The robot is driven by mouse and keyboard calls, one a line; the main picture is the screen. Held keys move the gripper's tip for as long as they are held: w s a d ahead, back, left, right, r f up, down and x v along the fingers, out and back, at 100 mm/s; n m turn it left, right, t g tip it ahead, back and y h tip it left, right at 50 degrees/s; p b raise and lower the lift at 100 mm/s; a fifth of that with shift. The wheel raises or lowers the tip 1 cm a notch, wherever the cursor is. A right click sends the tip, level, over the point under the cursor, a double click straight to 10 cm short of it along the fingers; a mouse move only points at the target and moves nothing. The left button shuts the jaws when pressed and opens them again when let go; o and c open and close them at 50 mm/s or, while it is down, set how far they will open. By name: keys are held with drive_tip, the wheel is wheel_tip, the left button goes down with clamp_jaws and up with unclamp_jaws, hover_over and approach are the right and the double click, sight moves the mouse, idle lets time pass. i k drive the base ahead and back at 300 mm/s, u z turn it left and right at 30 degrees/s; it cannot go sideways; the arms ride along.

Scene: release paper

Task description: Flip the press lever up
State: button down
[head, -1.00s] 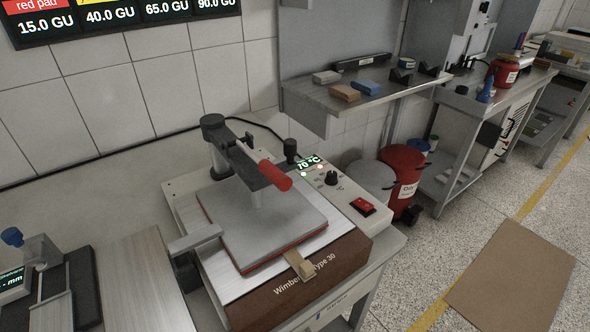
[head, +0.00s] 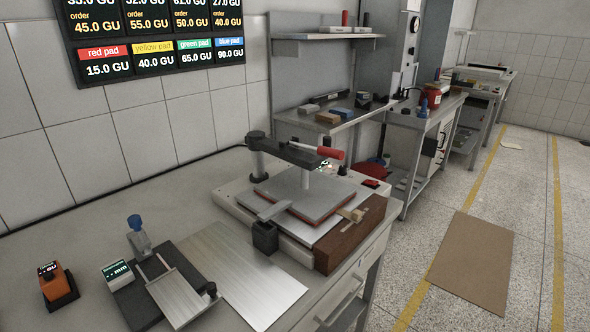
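The press (head: 355,223) stands on the grey bench in the middle of the head view. Its lever has a red grip (head: 317,152) and a dark arm reaching right from a grey post; the lever lies low, nearly level, over the press. A grey square platen (head: 290,190) with a red layer at its lower edge sits under the arm. My gripper is not in view.
An orange meter (head: 55,285) and a dark gauge stand with a blue knob (head: 135,221) are at the bench's left front. A metal sheet (head: 240,275) lies between stand and press. Wall shelves hold small blocks. Floor at right is open, with a brown mat (head: 470,262).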

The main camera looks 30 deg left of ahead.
sight(327, 152)
drive_tip(key=u, duration=1.15)
drive_tip(key=k, duration=1.3)
drive_tip(key=z, duration=0.6)
drive_tip(key=i, duration=1.35)
drive_tip(key=u, duration=0.5)
drive_tip(key=i, duration=0.5)
drive_tip(key=u, duration=0.45)
